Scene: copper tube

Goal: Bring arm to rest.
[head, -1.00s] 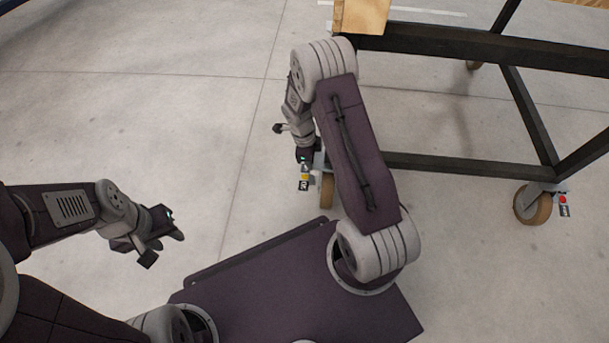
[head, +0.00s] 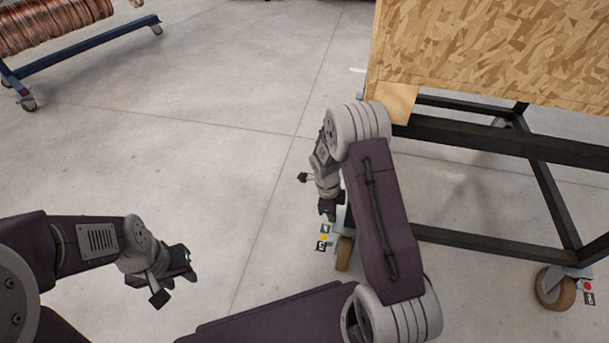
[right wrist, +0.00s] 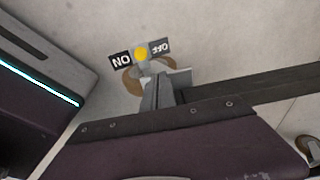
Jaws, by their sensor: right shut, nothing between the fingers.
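My left gripper (head: 188,275) hangs over bare floor at the lower left of the head view, with its arm coming in from the left. Its fingers are too small to read as open or shut. My right gripper (head: 328,210) points down at the end of its folded arm, beside the left end of the cart. In the right wrist view the right fingers (right wrist: 165,92) are together with nothing between them.
A cart (head: 470,135) with a dark steel frame and chipboard top (head: 490,50) stands close to the right arm. A caster (head: 553,288) shows at the lower right. A blue wheeled rack (head: 85,52) with copper tube (head: 50,22) stands far left. The middle floor is clear.

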